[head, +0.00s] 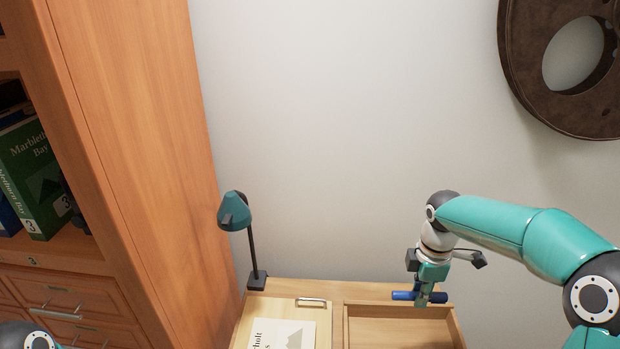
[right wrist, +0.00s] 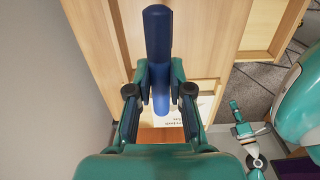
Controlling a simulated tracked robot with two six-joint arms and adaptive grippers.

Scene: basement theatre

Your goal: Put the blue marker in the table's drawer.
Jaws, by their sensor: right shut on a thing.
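The blue marker (head: 403,295) is held crosswise in my right gripper (head: 424,297), with its ends sticking out on both sides. The right wrist view shows the marker (right wrist: 157,38) between the two fingers of that gripper (right wrist: 160,80). The gripper is shut on it, near the back edge of an open-topped wooden compartment (head: 458,325), seemingly the table's drawer. The visible part of its inside looks empty. The exact height of the marker above it is unclear. What looks like my left gripper (right wrist: 236,108) is small at the right of the right wrist view, its jaws unclear.
The wooden table (head: 345,290) has a panel with a metal handle (head: 311,300) and a printed sheet (head: 285,335) at left. A teal lamp (head: 236,212) stands at its back left. A tall wooden cabinet (head: 150,150) borders the left side. A brown ring (head: 525,60) hangs on the wall.

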